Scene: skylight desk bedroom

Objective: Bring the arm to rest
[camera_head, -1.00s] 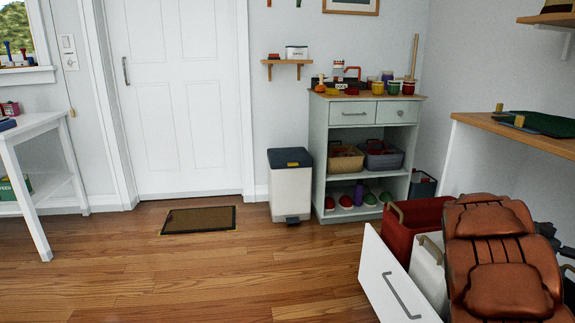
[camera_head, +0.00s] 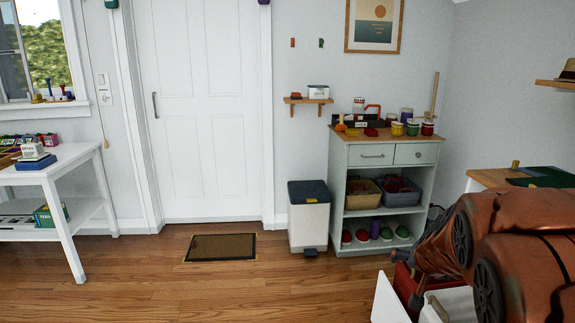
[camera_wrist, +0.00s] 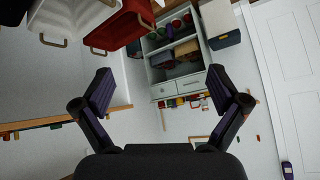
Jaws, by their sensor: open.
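My gripper (camera_wrist: 160,100) shows in the wrist view with its two dark fingers spread wide apart. It is open, with nothing between the fingers. Beyond it, the wrist view is turned over and shows the grey cabinet (camera_wrist: 188,86) and wall. My copper-coloured arm links fill the lower right of the head view, folded close to the camera. My gripper does not show in the head view.
The cabinet (camera_head: 342,190) stands by the wall with a white bin (camera_head: 309,221) beside it. A white table (camera_head: 66,218) is at left. The middle floor is clear around the doormat (camera_head: 221,247).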

